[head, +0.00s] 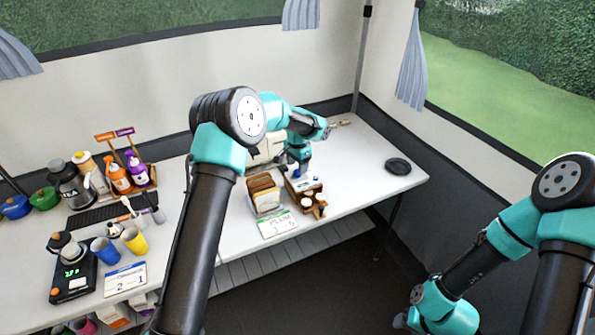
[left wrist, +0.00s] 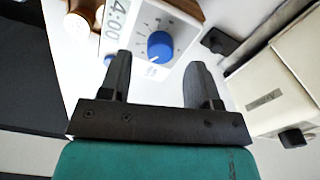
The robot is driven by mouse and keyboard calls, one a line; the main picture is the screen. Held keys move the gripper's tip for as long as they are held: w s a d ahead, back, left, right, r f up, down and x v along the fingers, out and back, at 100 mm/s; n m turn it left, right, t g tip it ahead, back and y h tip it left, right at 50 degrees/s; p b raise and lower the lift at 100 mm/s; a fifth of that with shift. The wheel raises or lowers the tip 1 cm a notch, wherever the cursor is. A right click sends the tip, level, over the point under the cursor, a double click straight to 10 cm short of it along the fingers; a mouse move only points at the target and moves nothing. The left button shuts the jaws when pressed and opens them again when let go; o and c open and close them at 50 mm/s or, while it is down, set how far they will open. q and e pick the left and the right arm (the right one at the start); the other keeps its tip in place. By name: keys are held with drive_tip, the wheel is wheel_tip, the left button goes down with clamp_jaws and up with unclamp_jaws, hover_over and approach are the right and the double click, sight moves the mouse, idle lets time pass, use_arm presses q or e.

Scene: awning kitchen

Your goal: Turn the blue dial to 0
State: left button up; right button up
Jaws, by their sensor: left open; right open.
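The blue dial (left wrist: 160,46) sits on a white panel (left wrist: 138,18) with tick marks around it, beside a display reading 4:00. A faint light mark shows near its lower-left edge; I cannot read the setting. In the head view the small timer-like unit (head: 303,184) stands near the table's front edge, partly under my left gripper (head: 298,166). In the left wrist view my left gripper (left wrist: 158,82) is open and empty, its fingertips just short of the dial on either side, not visibly touching it. My right arm is at the right; its gripper is not visible.
A cream appliance (left wrist: 292,82) is close on the right in the wrist view. A black dish (head: 398,166) lies right; the table between is clear.

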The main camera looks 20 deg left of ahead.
sight(297, 171)
use_arm(q)
drive_tip(key=shift+f, duration=1.65)
drive_tip(key=c, duration=0.9)
drive_tip(key=shift+c, duration=0.2)
